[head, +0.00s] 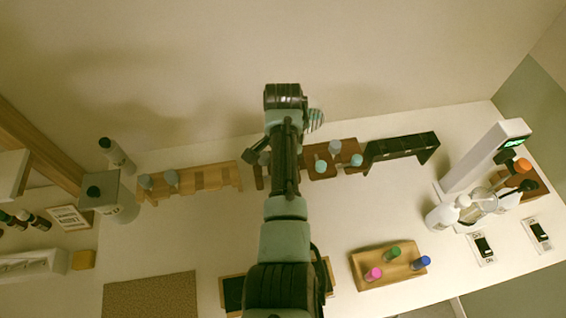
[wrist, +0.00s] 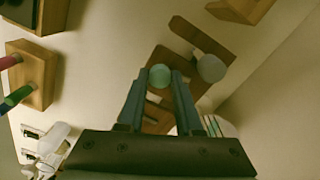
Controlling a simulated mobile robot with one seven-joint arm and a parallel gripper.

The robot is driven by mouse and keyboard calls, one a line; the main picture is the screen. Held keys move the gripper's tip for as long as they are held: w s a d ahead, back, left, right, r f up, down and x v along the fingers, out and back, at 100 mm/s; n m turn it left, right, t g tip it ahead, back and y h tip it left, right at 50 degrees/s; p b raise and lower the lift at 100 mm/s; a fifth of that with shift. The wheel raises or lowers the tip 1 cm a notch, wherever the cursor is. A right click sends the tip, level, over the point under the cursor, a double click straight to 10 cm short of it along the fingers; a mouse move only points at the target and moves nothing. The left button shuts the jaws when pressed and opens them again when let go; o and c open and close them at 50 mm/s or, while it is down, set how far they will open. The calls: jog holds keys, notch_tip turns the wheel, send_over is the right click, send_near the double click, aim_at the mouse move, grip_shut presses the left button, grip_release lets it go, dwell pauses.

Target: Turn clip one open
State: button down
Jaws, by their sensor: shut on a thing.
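My gripper (wrist: 160,82) is shut on a teal-capped bottle (wrist: 160,75), whose round top shows between the two fingertips in the wrist view. In the head view my arm hides the gripper, over the brown rack (head: 345,168) near the back wall. Two white plates with black parts stand at the right end of the counter: one nearer (head: 483,248) and one farther right (head: 539,234). They may be the clips, but their lettering is too small to tell which is clip one. My gripper is far from both.
A light wooden rack (head: 208,182) stands left and a black rack (head: 405,148) right. A white stand (head: 485,160) and bottles crowd the right end.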

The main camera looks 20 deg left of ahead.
jog(key=shift+w+r+m, duration=0.1)
jog(key=shift+w+m, duration=0.05)
jog(key=shift+m, duration=0.75)
jog(key=c, duration=0.6)
grip_release()
jog(key=shift+r+p, duration=0.9)
jog(key=shift+r, duration=5.6)
